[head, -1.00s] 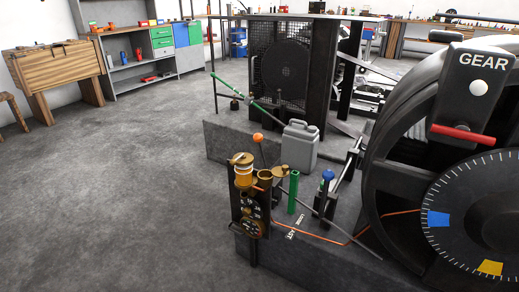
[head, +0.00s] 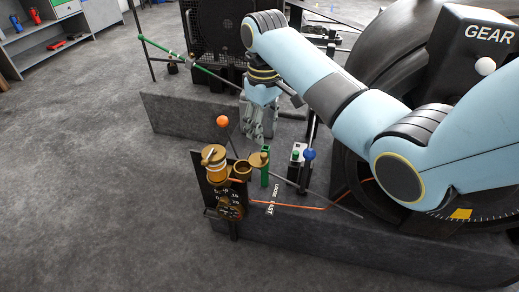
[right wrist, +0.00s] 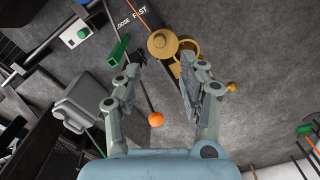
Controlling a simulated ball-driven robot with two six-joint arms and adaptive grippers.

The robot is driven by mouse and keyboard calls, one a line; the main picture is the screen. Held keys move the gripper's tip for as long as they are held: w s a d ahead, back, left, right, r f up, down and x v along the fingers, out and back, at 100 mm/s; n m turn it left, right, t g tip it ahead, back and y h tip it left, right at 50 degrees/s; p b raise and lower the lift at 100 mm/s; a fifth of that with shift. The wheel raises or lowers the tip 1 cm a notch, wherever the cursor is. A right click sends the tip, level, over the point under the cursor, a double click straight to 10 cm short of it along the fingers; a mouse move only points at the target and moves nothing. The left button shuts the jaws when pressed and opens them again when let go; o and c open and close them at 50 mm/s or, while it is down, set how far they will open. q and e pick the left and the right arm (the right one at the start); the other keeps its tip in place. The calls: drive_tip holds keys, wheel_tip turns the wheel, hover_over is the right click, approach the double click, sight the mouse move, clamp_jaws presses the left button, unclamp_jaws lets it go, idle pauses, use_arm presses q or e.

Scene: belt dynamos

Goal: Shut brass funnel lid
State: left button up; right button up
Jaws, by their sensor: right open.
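The brass funnel (head: 241,168) stands at the top of the dark upright panel, beside a brass and amber jar (head: 214,163). Its brass lid (head: 258,158), a round disc with a knob, sits to the right of the mouth, open. In the right wrist view the lid (right wrist: 162,43) is beyond the fingertips, with the funnel (right wrist: 188,48) partly seen to its right. My right gripper (head: 258,128) is above and behind the lid in the head view, fingers spread and empty. The gripper also shows in the right wrist view (right wrist: 162,75). My left gripper is out of view.
An orange ball on a thin rod (head: 222,121) rises near the funnel and shows between my fingers in the right wrist view (right wrist: 155,119). A green post (head: 265,176) and a blue-knobbed lever (head: 309,154) stand right of it. A grey can (right wrist: 88,102) is close by.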

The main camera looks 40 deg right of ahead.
sight(263, 154)
wheel_tip(263, 154, down, 9)
drive_tip(key=shift+r+b, duration=0.2)
drive_tip(key=shift+b, duration=0.85)
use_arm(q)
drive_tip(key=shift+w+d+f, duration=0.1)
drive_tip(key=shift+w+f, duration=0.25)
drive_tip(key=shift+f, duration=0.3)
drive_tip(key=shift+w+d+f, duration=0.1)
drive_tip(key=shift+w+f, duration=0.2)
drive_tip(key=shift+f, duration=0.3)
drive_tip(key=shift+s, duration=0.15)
use_arm(e)
drive_tip(key=shift+c, duration=0.2)
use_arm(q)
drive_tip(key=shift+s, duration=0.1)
use_arm(e)
clamp_jaws()
